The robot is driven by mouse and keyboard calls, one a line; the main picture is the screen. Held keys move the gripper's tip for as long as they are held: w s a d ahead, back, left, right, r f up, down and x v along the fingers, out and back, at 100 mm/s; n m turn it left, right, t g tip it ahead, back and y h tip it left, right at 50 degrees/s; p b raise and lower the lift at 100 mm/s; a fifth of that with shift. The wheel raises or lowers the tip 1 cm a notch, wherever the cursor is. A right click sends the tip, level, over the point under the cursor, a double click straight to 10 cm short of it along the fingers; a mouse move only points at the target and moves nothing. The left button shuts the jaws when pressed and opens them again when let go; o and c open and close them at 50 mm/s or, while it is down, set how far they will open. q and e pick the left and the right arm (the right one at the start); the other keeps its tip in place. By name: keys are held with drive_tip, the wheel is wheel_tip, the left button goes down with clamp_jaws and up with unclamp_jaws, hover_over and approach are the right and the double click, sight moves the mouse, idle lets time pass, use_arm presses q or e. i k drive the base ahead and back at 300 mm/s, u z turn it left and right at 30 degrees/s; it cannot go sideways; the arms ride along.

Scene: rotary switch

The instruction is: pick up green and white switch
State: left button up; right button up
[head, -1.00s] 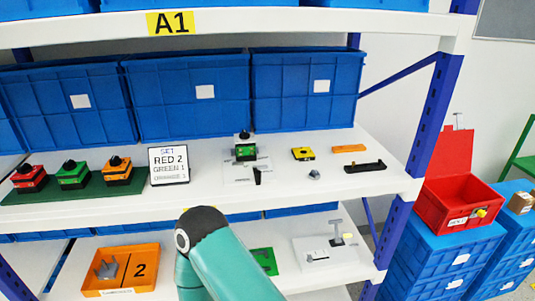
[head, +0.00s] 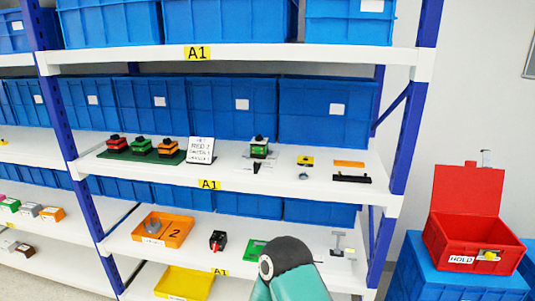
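A small switch with a black knob and a green and white body (head: 259,147) stands upright on the middle shelf (head: 228,172), right of the white sign. Neither gripper is in view. Only part of one of my arms, teal with a black joint, shows at the bottom, below and apart from the switch.
Red (head: 116,143), green (head: 142,145) and orange (head: 168,147) switches stand on a green board left of the sign (head: 201,150). A yellow piece (head: 305,160) and a black bar (head: 352,178) lie to the right. A red box marked HOLD (head: 463,249) is open at far right.

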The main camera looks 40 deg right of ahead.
sight(259, 149)
drive_tip(key=z, duration=0.85)
drive_tip(key=i, duration=0.4)
drive_tip(key=u, duration=0.15)
